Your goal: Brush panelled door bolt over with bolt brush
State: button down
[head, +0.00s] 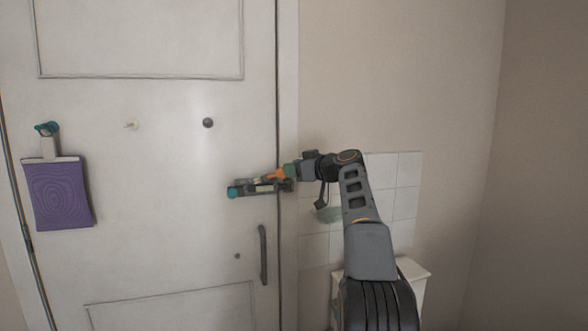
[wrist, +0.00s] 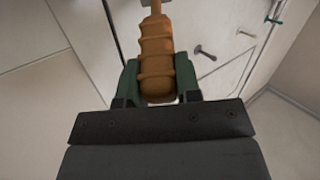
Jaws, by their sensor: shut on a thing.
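The white panelled door (head: 160,215) stands at the left of the head view. Its bolt (head: 245,189) lies horizontally near the door's right edge, with a teal end at its left. My gripper (head: 287,171) has green fingers and is shut on the orange, ridged handle of the bolt brush (head: 275,175). In the wrist view, the brush handle (wrist: 157,55) sits between the fingers of my gripper (wrist: 158,82) and points away from me. The brush's working end is at or just over the bolt's right part; I cannot tell whether it touches. The bristles are not clear.
A door handle (head: 263,255) is below the bolt. A purple bag (head: 60,195) hangs from a teal hook (head: 47,128) at the left. White tiles (head: 405,185) cover part of the wall behind my arm. A pale box (head: 413,272) stands low behind my arm.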

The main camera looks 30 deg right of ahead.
jog(key=shift+w+a, duration=0.1)
jog(key=shift+a, duration=0.05)
dwell(0.5)
jog(key=shift+a+r+b, duration=0.15)
jog(key=shift+b, duration=0.35)
jog(key=shift+a+r, duration=0.1)
jog(key=shift+r, duration=0.1)
jog(key=shift+w+p, duration=0.55)
jog(key=shift+w, duration=0.1)
dwell(0.8)
jog(key=shift+f+t, duration=0.1)
jog(key=shift+t, duration=0.2)
jog(key=shift+f+n+b, duration=0.3)
jog(key=shift+f+b, duration=0.25)
jog(key=shift+b, duration=0.7)
jog(key=shift+r, duration=0.1)
